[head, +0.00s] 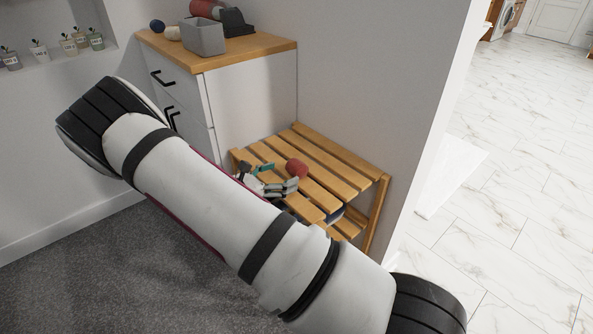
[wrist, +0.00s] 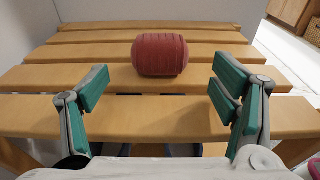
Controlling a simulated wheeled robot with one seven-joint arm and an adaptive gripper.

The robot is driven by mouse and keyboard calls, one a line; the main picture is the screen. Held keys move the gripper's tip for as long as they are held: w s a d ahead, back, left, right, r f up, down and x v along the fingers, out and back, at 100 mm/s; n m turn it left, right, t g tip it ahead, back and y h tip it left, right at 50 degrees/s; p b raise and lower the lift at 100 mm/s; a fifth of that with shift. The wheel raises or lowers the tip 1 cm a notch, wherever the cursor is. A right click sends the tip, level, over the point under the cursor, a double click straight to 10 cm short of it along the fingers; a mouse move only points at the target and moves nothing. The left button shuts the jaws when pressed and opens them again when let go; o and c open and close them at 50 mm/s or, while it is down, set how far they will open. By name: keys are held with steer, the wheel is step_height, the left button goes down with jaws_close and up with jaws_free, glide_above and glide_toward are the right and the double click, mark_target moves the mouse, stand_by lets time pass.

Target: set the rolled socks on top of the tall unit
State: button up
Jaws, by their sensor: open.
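The rolled socks, a dark red ribbed roll, lie on the slatted wooden bench; they show in the head view (head: 297,168) and the wrist view (wrist: 160,55). My gripper (head: 282,178) is open and empty, low over the bench slats on the near side of the roll. In the wrist view its teal-padded fingers (wrist: 162,84) are spread wide, with the roll beyond them and between their lines, not touched. The tall unit (head: 252,95) is a white cabinet with black handles and a wooden top, standing behind the bench; my arm hides part of its front.
A grey bin (head: 203,37), a red roll (head: 205,8), a black object (head: 236,22) and small balls (head: 157,26) stand on the unit's top. Its front right area is bare. The bench (head: 340,160) adjoins a wall; something dark blue (head: 335,215) sits beneath it.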

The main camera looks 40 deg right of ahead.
mark_target(290, 169)
steer(key=d+b, duration=0.2)
steer(key=d, duration=0.3)
steer(key=shift+w+f, duration=0.1)
steer(key=c, duration=1.3)
steer(key=shift+c, duration=0.2)
